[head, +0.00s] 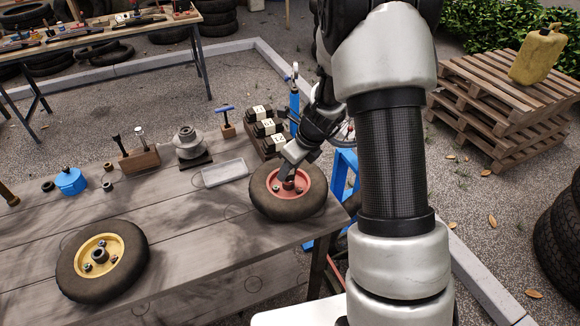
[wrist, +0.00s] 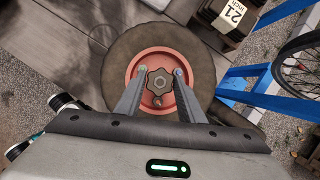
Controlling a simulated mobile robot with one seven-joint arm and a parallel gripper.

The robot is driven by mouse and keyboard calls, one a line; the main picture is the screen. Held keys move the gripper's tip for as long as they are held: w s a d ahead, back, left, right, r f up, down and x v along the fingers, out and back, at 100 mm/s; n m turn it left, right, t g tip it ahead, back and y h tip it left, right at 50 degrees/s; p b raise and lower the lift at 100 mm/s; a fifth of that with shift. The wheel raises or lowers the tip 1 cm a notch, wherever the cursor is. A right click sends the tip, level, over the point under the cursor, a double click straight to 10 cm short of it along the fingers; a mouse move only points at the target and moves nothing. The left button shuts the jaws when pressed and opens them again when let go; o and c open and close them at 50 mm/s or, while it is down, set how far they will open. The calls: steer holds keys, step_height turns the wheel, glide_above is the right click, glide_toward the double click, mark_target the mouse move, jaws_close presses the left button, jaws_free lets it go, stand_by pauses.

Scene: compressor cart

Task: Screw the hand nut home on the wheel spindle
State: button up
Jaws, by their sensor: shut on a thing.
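The wheel with a red rim (head: 265,205) lies flat at the right end of the grey wooden bench. Its tyre also fills the middle of the wrist view (wrist: 118,60). The dark lobed hand nut (wrist: 159,82) sits at the centre of the rim, over the wheel spindle, which is hidden beneath it. My gripper (wrist: 160,73) reaches down over the hub, with one finger on each side of the hand nut, and is shut on it. How far down the nut sits cannot be told.
A yellow-rimmed wheel (head: 72,270) lies at the front left of the bench (head: 190,255). A shallow grey tray (head: 224,173), a blue pot (head: 70,181) and labelled dark blocks (head: 268,128) stand behind. A blue frame (wrist: 245,85) is close to the right. Bare bench lies between the wheels.

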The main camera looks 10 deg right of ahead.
steer(key=shift+m+h, duration=0.3)
steer(key=shift+m, duration=0.4)
steer(key=shift+a+p, duration=0.1)
steer(key=shift+p, duration=0.35)
steer(key=shift+r+m, duration=0.15)
steer(key=shift+m, duration=0.25)
steer(key=shift+m+t+h+p, duration=0.3)
steer(key=shift+m+h+p, duration=0.1)
steer(key=shift+m+p, duration=0.35)
steer(key=shift+m, duration=0.25)
steer(key=shift+a+p, duration=0.1)
steer(key=shift+p, duration=0.35)
steer(key=shift+m+h+p, duration=0.4)
steer(key=shift+m, duration=0.5)
